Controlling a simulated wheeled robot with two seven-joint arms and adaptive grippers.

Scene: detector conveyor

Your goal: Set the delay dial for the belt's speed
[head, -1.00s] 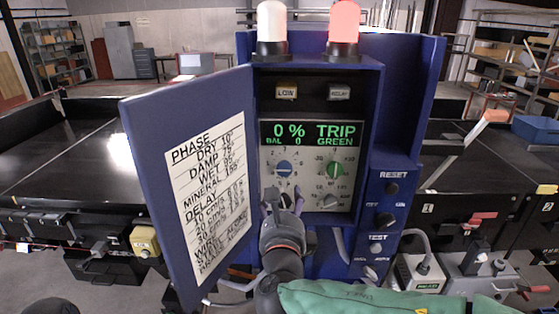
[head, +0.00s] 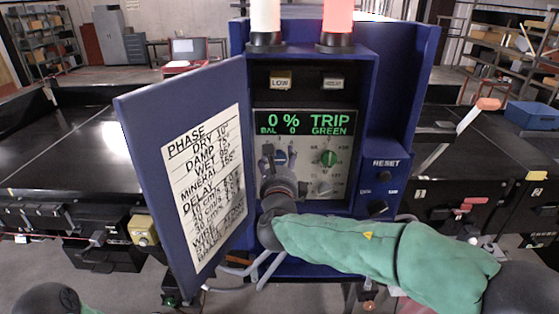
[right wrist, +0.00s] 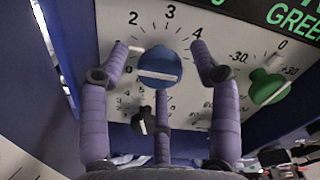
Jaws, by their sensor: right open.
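The blue control cabinet (head: 405,80) has its door open to the left. Its panel carries a blue dial (right wrist: 160,65) with a white bar, numbers 2, 3 and 4 around it. A green dial (right wrist: 268,87) sits to its right, a small black dial (right wrist: 143,120) below, and a grey dial (head: 324,188) lower right. My right gripper (head: 280,160) is open at the panel, its fingers on both sides of the blue dial; I cannot tell whether they touch it. The display (head: 305,122) reads 0 % TRIP, BAL 0 GREEN. My left gripper is out of view.
A chart (head: 205,180) on the door lists PHASE and DELAY settings; the delay figures are too small to read surely. RESET (head: 385,175) and another knob (head: 378,207) are right of the panel. Black conveyor belt (head: 60,140) runs behind. Lamps (head: 337,22) top the cabinet.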

